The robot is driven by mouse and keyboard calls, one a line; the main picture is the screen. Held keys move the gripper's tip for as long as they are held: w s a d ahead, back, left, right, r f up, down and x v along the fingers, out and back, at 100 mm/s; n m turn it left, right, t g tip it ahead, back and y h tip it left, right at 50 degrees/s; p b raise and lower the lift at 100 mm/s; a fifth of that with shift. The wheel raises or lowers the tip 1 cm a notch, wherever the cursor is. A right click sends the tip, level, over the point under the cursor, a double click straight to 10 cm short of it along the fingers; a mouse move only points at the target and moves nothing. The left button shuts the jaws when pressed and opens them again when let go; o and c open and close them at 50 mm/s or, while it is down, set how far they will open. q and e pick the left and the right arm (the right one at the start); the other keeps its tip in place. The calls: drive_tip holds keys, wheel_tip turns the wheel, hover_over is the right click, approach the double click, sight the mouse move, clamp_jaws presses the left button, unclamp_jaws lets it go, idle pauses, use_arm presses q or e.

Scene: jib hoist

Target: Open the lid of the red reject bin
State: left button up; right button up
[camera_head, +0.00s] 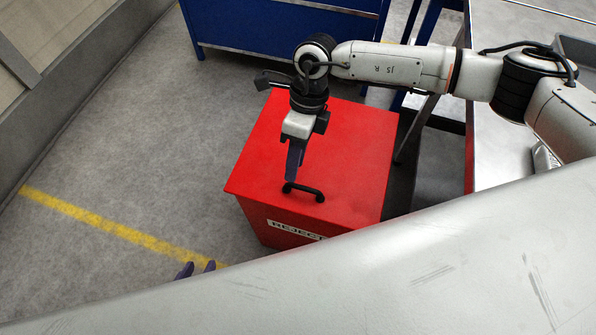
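The red reject bin (262,222) stands on the floor in the middle of the head view, with a label on its front partly hidden by a large pale surface. Its flat red lid (352,150) lies closed on top. A black bar handle (306,191) sits near the lid's front edge. My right gripper (292,178) points down over the lid, its dark purple fingertips at the handle's left end. The fingers overlap in this view, so their gap and any grip on the handle are hidden.
A blue cabinet (270,27) stands behind the bin. A metal-topped table (497,150) is at the right, with a grey tray (574,48) at its edge. A yellow line (110,226) crosses the open grey floor at the left. A low wall runs along the far left.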

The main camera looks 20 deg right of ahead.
sight(303, 187)
drive_tip(key=shift+t+h, duration=0.3)
drive_tip(key=shift+h, duration=0.3)
drive_tip(key=f, duration=0.3)
drive_tip(key=d+f, duration=0.1)
drive_tip(key=f, duration=0.2)
drive_tip(key=d+f, duration=0.1)
drive_tip(key=f, duration=0.2)
drive_tip(key=shift+f, duration=0.4)
drive_tip(key=shift+c, duration=0.5)
clamp_jaws()
